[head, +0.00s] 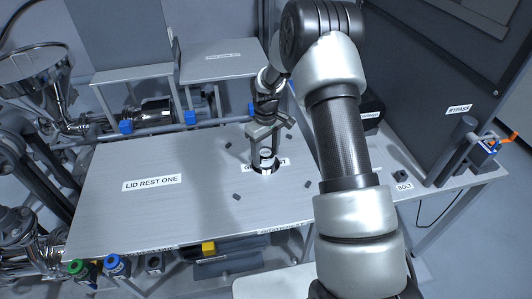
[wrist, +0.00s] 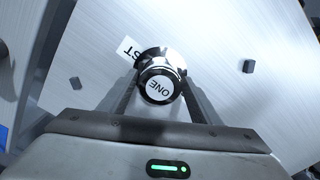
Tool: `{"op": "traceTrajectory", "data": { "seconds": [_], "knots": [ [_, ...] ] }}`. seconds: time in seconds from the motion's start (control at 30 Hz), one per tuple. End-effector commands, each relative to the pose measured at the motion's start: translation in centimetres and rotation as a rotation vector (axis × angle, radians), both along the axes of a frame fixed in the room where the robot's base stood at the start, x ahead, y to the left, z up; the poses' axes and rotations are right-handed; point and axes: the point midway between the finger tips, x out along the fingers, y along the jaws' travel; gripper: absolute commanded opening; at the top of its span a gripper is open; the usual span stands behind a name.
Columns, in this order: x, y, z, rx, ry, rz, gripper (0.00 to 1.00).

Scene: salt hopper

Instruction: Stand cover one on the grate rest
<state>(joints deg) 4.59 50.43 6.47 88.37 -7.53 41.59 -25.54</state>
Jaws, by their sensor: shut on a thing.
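Cover one (wrist: 158,86), a shiny metal piece with a round white top marked ONE, is between my gripper's fingers in the wrist view. My gripper (head: 265,137) points down and is shut on it. In the head view, the cover (head: 266,158) is upright below the fingers, over the grate rest's label (head: 250,166), which it partly hides. A dark round shape shows at its foot. I cannot tell whether the cover touches the surface.
Several small dark blocks, one at the front (head: 236,196), stand around the grate rest. The lid rest one label (head: 152,182) lies on clear tabletop to the left. A raised shelf (head: 215,67) is behind; a dark cabinet (head: 430,80) stands at the right.

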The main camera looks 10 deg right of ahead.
Motion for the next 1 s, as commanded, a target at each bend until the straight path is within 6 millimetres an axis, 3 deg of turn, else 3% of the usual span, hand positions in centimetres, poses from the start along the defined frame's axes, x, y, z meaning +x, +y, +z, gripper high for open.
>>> {"op": "traceTrajectory", "data": {
  "seconds": [0.03, 0.13, 0.53, 1.0],
  "knots": [
    [0.0, 0.0, -0.2, 0.000, 0.000, 0.000, 0.61],
    [0.0, 0.0, -0.1, 0.000, 0.000, 0.000, 0.76],
    [0.0, 0.0, 0.8, 0.000, -0.001, 0.000, 0.76],
    [0.0, 0.0, 9.9, 0.000, -0.002, -0.002, 0.76]
  ]
}}
